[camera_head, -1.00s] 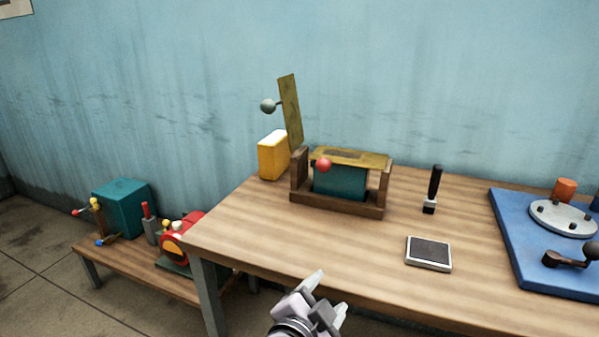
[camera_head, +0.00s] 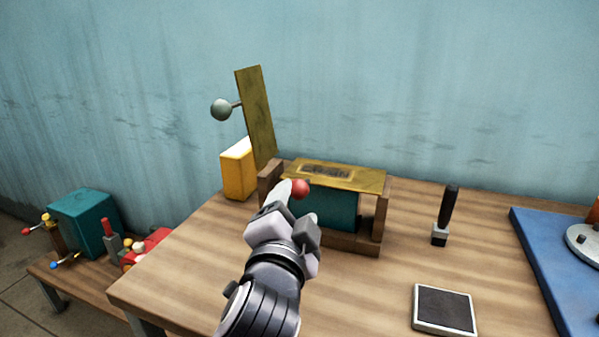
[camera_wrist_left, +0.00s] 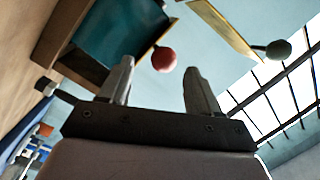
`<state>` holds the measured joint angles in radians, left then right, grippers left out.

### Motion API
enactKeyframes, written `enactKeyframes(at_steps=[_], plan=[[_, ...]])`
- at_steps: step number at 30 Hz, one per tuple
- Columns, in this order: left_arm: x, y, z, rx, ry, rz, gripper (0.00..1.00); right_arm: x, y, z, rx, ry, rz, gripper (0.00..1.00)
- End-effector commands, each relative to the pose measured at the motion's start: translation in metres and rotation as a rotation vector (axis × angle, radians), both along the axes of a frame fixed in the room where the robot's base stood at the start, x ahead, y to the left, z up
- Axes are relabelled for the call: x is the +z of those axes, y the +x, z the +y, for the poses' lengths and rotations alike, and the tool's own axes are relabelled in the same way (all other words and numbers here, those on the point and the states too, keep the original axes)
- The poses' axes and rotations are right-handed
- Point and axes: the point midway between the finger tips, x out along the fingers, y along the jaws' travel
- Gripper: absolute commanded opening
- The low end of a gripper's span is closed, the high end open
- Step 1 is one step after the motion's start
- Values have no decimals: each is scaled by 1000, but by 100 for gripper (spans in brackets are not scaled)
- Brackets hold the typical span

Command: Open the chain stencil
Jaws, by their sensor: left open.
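A flat brass stencil plate (camera_head: 345,175) with a cut pattern lies over a teal block (camera_head: 325,212) in a wooden frame (camera_head: 370,243). A red ball knob (camera_head: 300,187) is at its front left edge. A second brass plate (camera_head: 256,115) stands upright and slightly tilted at the frame's left end, with a grey ball knob (camera_head: 221,109). I cannot tell surely which is the chain stencil. My left gripper (camera_head: 297,204) is open at the red knob. In the left wrist view, the red knob (camera_wrist_left: 164,59) appears between the fingertips, not clamped. My right gripper is out of view.
A yellow block (camera_head: 236,172) stands behind the frame's left end. A black-handled tool (camera_head: 446,215) and a dark pad (camera_head: 444,309) are to the right, then a blue board (camera_head: 545,255). A low bench at left holds a teal box (camera_head: 85,220).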

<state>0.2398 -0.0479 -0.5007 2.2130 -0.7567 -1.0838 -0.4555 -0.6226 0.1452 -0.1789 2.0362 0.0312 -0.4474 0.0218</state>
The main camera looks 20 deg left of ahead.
Motion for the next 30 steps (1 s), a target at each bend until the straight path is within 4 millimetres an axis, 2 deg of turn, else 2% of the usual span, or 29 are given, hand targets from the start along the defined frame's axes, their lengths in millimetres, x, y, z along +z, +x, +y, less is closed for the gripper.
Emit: enactKeyframes(at_steps=[5, 12, 19, 24, 30], plan=[[4, 4, 1, 6, 7, -8, 63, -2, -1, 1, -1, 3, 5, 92], [4, 35, 6, 7, 10, -9, 63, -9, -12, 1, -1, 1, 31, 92], [4, 62, 10, 6, 8, -7, 63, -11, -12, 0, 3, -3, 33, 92], [4, 69, 12, 6, 5, -8, 63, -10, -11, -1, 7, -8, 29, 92], [3, 70, 12, 6, 5, -8, 63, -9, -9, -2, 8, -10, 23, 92]])
